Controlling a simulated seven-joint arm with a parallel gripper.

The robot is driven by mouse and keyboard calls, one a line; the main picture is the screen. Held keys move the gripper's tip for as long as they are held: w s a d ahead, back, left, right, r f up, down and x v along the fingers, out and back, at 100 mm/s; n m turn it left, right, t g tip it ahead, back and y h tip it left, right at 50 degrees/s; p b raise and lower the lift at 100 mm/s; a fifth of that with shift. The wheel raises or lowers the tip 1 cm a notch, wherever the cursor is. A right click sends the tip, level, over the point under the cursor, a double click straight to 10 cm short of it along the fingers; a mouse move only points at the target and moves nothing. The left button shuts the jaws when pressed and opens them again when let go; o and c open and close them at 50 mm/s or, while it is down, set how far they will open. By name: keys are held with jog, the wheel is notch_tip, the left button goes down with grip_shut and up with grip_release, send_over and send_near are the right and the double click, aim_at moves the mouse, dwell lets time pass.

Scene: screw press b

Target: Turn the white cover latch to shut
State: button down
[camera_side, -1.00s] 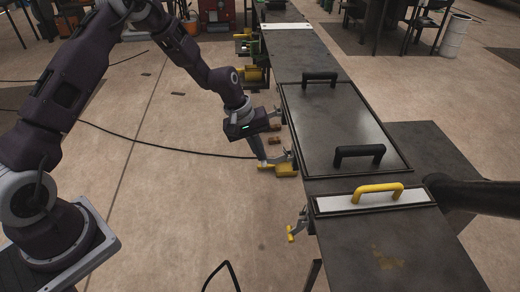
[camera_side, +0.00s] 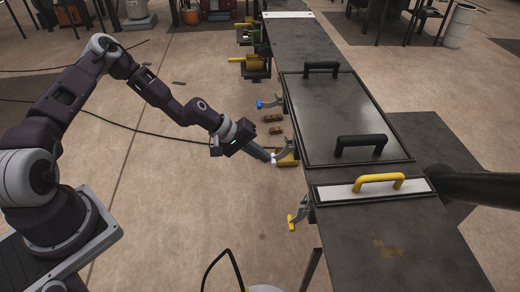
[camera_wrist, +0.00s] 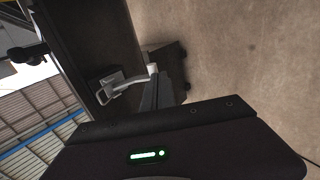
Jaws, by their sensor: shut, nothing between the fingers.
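The white cover latch (camera_side: 285,149) is a grey metal arm with a white tip, on the left edge of the bench beside the large cover (camera_side: 340,115). It sticks out to the left from the edge. In the wrist view the latch's curved arm (camera_wrist: 127,86) runs from its bracket to the white tip (camera_wrist: 152,69). My gripper (camera_side: 268,157) is shut and empty, angled in from the left. Its fingertips are at the white tip, touching or very close; I cannot tell which.
A blue-tipped latch (camera_side: 268,103) is farther back on the same edge, and a yellow-tipped latch (camera_side: 295,219) is nearer. A yellow block (camera_side: 288,158) is just behind the fingertips in the side view. The floor (camera_side: 190,220) left of the bench is mostly clear.

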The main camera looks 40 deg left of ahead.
jog(key=shift+f+x, duration=0.2)
jog(key=shift+x, duration=1.4)
jog(key=shift+s+a+f, duration=0.1)
jog(key=shift+s, duration=0.05)
jog(key=shift+a, duration=0.1)
jog(key=s+a+r, duration=0.2)
jog(key=s+a, duration=0.7)
jog(key=shift+s+a+r, duration=0.3)
jog(key=shift+s+r, duration=0.05)
jog(key=shift+s, duration=0.05)
